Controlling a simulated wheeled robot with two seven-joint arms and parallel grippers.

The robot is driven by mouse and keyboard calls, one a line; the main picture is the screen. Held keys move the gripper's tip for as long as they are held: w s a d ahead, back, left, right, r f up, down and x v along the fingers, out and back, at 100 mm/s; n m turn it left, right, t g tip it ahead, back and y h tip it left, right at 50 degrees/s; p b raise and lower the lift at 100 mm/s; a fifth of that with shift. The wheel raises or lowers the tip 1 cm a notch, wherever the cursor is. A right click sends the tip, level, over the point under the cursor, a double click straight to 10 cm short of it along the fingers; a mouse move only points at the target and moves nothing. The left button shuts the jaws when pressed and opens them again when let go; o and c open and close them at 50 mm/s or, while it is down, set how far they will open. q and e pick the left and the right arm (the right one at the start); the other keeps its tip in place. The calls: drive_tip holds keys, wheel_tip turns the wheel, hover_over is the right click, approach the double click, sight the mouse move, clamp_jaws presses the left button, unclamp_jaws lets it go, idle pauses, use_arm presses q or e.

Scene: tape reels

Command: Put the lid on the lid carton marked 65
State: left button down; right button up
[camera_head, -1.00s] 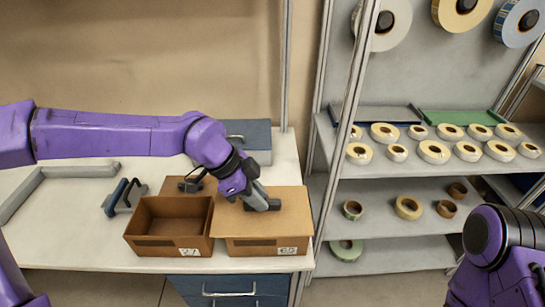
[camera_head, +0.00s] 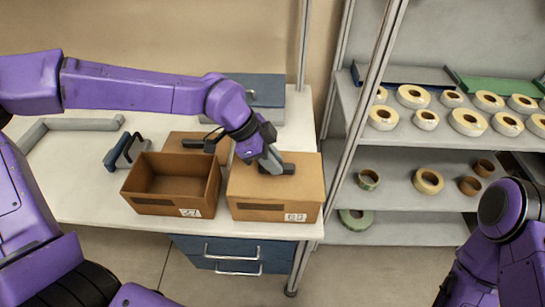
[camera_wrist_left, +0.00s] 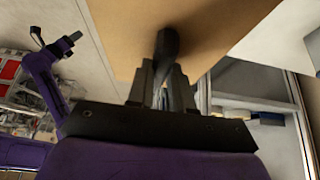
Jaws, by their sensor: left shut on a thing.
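The carton marked 65 (camera_head: 274,210) stands on the white table in the head view, right of an open carton. A flat brown lid (camera_head: 308,178) lies over its top, its edges looking flush with the walls; I cannot tell whether it is fully seated. My left gripper (camera_head: 272,166) is shut on the lid's dark handle (camera_head: 286,169). In the left wrist view the fingers (camera_wrist_left: 164,84) close around the handle (camera_wrist_left: 167,46), with the lid (camera_wrist_left: 220,25) beyond. The carton's inside is hidden. My right gripper is out of view; only part of that arm shows.
The open, empty carton marked 27 (camera_head: 153,205) stands close on the left. Another brown lid (camera_head: 183,143) with a dark handle lies behind it. A blue-grey tool (camera_head: 126,152) is further left. A blue-grey box (camera_head: 262,92) is at the back. Shelves with tape reels (camera_head: 429,181) stand right.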

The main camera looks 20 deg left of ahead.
use_arm(q)
drive_tip(key=shift+s+f, duration=0.2)
drive_tip(key=shift+s, duration=0.35)
drive_tip(key=shift+w, duration=0.1)
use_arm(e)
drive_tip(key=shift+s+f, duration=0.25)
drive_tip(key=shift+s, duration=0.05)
use_arm(q)
drive_tip(key=c, duration=0.9)
unclamp_jaws()
drive_tip(key=shift+c, duration=0.2)
drive_tip(key=b+v, duration=0.1)
drive_tip(key=v, duration=0.9)
drive_tip(key=shift+r+b, duration=0.15)
drive_tip(key=shift+b, duration=0.25)
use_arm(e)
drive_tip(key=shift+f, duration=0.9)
use_arm(q)
drive_tip(key=shift+a, duration=0.1)
